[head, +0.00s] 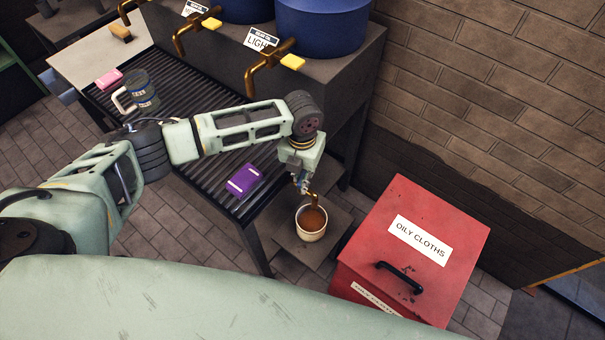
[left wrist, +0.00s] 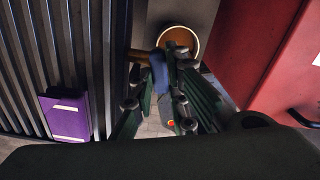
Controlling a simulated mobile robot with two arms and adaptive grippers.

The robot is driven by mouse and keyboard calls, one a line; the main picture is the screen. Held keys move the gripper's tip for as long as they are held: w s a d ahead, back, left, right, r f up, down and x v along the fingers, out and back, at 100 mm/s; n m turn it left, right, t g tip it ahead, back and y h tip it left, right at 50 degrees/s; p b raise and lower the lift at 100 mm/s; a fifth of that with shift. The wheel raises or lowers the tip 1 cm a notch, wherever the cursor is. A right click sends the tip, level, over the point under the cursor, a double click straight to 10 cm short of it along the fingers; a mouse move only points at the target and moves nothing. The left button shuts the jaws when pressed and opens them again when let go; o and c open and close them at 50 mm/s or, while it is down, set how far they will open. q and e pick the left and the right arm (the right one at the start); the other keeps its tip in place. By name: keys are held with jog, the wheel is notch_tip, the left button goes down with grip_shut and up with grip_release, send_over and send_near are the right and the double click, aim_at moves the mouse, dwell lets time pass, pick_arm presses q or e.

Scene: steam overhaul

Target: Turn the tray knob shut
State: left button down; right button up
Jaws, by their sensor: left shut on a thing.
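The dark slatted tray (head: 165,117) runs along the bench, and its slats fill the left of the left wrist view (left wrist: 55,60). A brass drain tap (head: 313,198) comes off its near end, and its pipe shows in the left wrist view (left wrist: 139,56). My left gripper (head: 303,184) is at this tap, shut on its blue knob (left wrist: 160,67); the fingers hide part of the knob. A pale cup (head: 312,236) of brown liquid stands under the spout; it also shows in the left wrist view (left wrist: 194,44). My right gripper is not in view.
A red "OILY CLOTHS" bin (head: 440,225) stands close right of the cup. A purple packet (head: 244,180), a mug (head: 142,90) and a pink block (head: 108,79) lie on the tray. Blue drums (head: 322,28) with brass taps (head: 262,65) stand behind.

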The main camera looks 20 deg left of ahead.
pick_arm(q)
jog(key=shift+m, duration=1.6)
jog(key=c, duration=1.7)
grip_release()
notch_tip(320, 180, up, 12)
